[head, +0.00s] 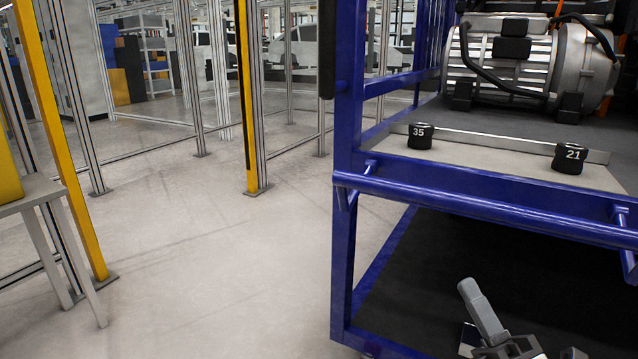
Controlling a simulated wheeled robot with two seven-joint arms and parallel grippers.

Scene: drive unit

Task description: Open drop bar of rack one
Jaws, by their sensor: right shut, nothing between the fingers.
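The blue rack (345,262) stands at the right. Its drop bar (480,205) is a blue round tube running across the front, just below the edge of the upper shelf. A blue bracket (369,168) shows near its left end. My right gripper (469,290) is low at the bottom right, below the bar and apart from it, in front of the dark lower shelf. Its fingers are shut with nothing between them, pointing up and left. My left gripper is not in view.
The upper shelf carries a silver drive unit (525,60) and black blocks marked 35 (420,136) and 21 (570,158). The lower shelf (440,270) looks empty. Open floor (220,270) lies left, with fence posts (246,100) and a grey table (40,190) beyond.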

